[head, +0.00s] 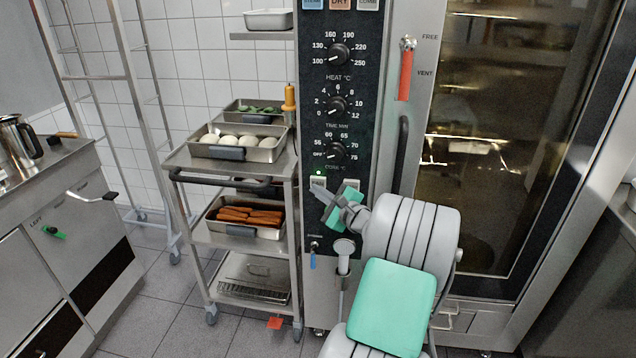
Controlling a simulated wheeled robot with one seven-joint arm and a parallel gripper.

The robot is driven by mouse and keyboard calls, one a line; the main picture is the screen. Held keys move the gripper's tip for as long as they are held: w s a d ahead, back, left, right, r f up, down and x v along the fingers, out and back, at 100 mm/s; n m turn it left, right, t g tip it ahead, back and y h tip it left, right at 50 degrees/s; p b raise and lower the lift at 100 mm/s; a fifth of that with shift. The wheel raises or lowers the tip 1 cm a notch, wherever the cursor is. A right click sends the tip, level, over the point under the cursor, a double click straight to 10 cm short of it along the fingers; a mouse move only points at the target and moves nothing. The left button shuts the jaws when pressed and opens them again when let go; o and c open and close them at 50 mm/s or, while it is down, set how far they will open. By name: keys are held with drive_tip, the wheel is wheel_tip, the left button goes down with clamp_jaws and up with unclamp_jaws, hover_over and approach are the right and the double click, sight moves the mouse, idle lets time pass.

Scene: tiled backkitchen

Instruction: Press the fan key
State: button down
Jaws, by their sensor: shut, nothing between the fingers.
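The dark control panel (313,120) of the tall steel oven carries two small pale keys below its lowest dial. The left key (318,181) has a lit green lamp just above it. The right key (353,183) is partly hidden by my gripper. I cannot read a fan label on either key. My gripper (315,190) is shut and empty, with its fingertips at the lower edge of the left key. I cannot tell whether they touch it.
Three dials, the lowest the core dial (336,151), sit above the keys. A red-handled lever (405,75) and dark door handle (400,152) are to the right. A hand shower (344,248) hangs below. A trolley (178,160) with trays stands close on the left.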

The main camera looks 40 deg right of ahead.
drive_tip(key=shift+s+a, duration=0.1)
drive_tip(key=s+a, duration=0.1)
drive_tip(key=a, duration=0.1)
drive_tip(key=s+a+p, duration=0.1)
drive_tip(key=s+a, duration=0.1)
idle(0.6)
idle(0.5)
